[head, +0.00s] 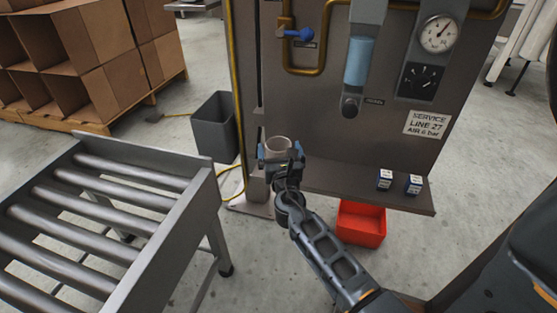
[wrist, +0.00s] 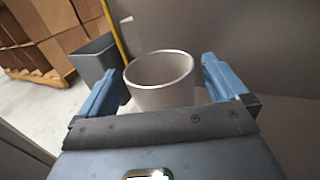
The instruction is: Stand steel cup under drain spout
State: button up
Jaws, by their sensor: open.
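The steel cup (head: 278,145) is a light grey, open-topped cup at the left end of the panel's shelf. In the wrist view the cup (wrist: 160,82) stands upright between the two blue fingers, its mouth facing up and empty as far as I see. My gripper (head: 280,153) is open around it. A small gap shows beside the fingers, and the cup's base is hidden. The drain spout (head: 349,108) is the dark round fitting below the blue bowl (head: 359,62) on the panel, up and right of the cup.
The shelf (head: 340,184) is bare between the cup and two small boxes (head: 384,180) (head: 413,185) at its right. A red bin (head: 361,223) sits below it. A roller conveyor (head: 110,200) and grey bin (head: 213,126) stand left. A yellow pipe (head: 236,80) runs up the panel's left edge.

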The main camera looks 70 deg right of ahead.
jog(key=shift+x, duration=0.95)
jog(key=c, duration=1.1)
jog(key=shift+r, duration=0.1)
